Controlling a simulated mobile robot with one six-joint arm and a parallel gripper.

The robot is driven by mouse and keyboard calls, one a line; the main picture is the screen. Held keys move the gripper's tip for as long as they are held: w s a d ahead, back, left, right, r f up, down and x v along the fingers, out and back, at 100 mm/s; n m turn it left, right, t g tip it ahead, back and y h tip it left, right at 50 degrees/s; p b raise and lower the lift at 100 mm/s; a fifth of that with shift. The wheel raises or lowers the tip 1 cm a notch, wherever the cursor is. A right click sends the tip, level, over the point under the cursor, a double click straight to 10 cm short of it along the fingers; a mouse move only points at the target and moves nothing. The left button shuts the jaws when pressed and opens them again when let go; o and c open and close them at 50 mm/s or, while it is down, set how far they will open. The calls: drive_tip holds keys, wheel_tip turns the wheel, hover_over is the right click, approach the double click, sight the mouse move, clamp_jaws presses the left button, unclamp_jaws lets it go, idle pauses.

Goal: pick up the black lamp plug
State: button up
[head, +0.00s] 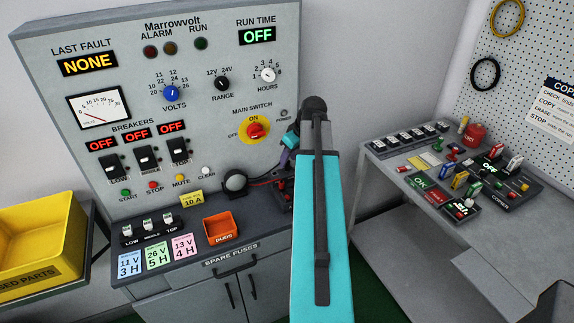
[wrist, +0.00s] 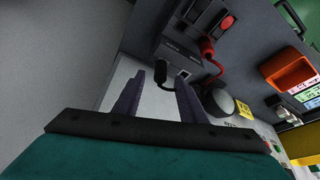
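The black lamp plug (wrist: 167,76) shows in the wrist view as a small dark rounded piece on a black cable, beside a grey box with a socket (wrist: 184,73). My gripper (wrist: 159,78) is open, with its two purple fingers apart. The plug appears between the fingertips, closer to the right finger; I cannot tell how far beyond the tips it is, or whether it touches. In the head view my gripper (head: 288,146) is mostly hidden behind my arm, and I cannot make out the plug there.
The round dark lamp (wrist: 220,101) is right of the fingers; it also shows in the head view (head: 235,182). A red plug (wrist: 207,46) with a red cable is close by. An orange dud bin (head: 221,228) stands on the bench. The grey panel (head: 50,140) rises behind.

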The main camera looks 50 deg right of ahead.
sight(287, 167)
drive_tip(key=shift+p+x, duration=0.45)
drive_tip(key=shift+x, duration=1)
drive_tip(key=c, duration=1)
